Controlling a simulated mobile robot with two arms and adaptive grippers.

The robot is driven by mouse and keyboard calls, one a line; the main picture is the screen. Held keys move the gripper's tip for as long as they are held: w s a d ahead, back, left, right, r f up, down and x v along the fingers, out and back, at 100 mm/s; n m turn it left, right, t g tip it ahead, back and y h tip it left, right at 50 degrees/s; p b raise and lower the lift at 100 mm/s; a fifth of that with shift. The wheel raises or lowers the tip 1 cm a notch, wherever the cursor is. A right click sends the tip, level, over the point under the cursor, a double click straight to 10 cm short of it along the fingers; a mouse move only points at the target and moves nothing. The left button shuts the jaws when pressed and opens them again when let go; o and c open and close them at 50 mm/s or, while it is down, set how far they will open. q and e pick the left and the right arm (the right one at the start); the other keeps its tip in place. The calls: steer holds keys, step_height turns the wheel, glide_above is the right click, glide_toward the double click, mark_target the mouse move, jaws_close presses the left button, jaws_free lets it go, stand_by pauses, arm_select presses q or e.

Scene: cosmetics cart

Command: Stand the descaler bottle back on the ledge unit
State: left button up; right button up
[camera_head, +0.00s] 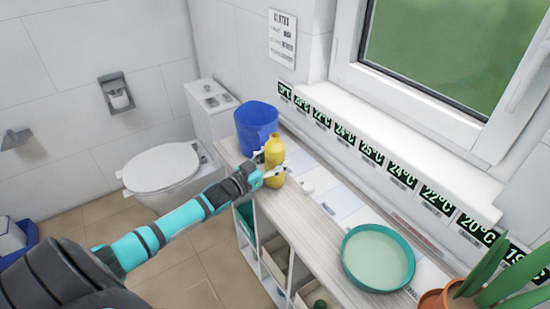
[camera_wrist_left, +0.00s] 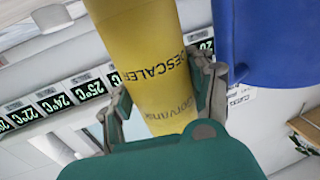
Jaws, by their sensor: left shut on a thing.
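The descaler bottle (camera_head: 274,158) is yellow and looks upright in the head view, at the far end of the ledge unit (camera_head: 303,205). My left gripper (camera_head: 266,176) is shut on its lower part. In the left wrist view the bottle (camera_wrist_left: 150,60), lettered DESCALER, sits between the two fingers of the gripper (camera_wrist_left: 165,100). My right gripper is not in view.
A blue bucket (camera_head: 255,125) stands right behind the bottle. A small white item (camera_head: 307,187) lies beside it. A round green tray (camera_head: 378,258) and a potted plant (camera_head: 470,290) are nearer. Temperature labels (camera_head: 345,135) line the sill. A toilet (camera_head: 160,168) is left.

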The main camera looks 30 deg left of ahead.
arm_select(q)
steer(key=shift+f, duration=0.1)
steer(key=o, duration=1.5)
steer(key=shift+o, duration=0.2)
steer(key=s+a+b, duration=0.1)
steer(key=s+a, duration=0.1)
steer(key=s, duration=1)
